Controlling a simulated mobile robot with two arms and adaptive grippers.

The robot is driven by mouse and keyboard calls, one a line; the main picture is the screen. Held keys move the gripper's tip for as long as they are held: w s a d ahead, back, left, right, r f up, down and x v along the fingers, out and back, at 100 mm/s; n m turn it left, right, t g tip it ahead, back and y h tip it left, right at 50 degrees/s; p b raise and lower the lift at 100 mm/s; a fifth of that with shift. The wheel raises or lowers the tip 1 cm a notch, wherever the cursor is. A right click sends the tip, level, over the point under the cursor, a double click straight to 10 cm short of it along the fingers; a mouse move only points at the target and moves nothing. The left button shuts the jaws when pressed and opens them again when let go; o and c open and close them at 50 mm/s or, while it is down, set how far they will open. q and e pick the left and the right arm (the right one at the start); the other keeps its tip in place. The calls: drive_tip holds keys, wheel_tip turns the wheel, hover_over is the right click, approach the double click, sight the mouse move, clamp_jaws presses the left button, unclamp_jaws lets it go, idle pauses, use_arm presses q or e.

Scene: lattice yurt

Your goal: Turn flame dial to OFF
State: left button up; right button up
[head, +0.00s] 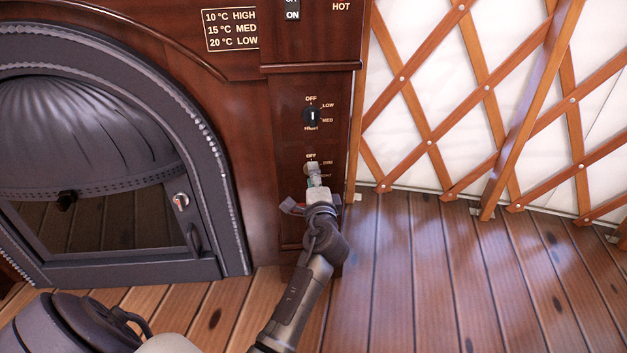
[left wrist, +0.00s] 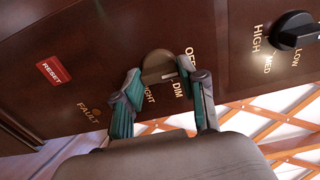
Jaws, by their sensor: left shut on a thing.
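The flame dial (head: 312,168) is the lower dial on the dark wooden panel, with OFF above it; the other labels are partly covered. In the left wrist view the brass-coloured dial (left wrist: 158,66) has OFF, DIM and a partly hidden "...IGHT" around it. A short pale mark on it seems to face DIM. My left gripper (head: 314,181) reaches up to the dial from below. In the left wrist view its fingers (left wrist: 166,88) are shut on the dial, one on each side. My right gripper is not in view.
A black dial (head: 312,116) with OFF, LOW, MED and HIGH sits just above. A red RESET label (left wrist: 54,70) and a FAULT light (left wrist: 97,113) are on the panel. A dark arched stove (head: 100,150) stands left, a wooden lattice wall (head: 485,88) right. The plank floor (head: 430,270) is clear.

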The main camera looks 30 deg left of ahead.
use_arm(q)
drive_tip(key=shift+f, duration=0.1)
idle(0.4)
drive_tip(key=o, duration=1.1)
drive_tip(key=shift+o, duration=0.2)
drive_tip(key=shift+s, duration=0.1)
drive_tip(key=v, duration=0.7)
drive_tip(key=shift+d, duration=0.2)
drive_tip(key=shift+s, duration=0.1)
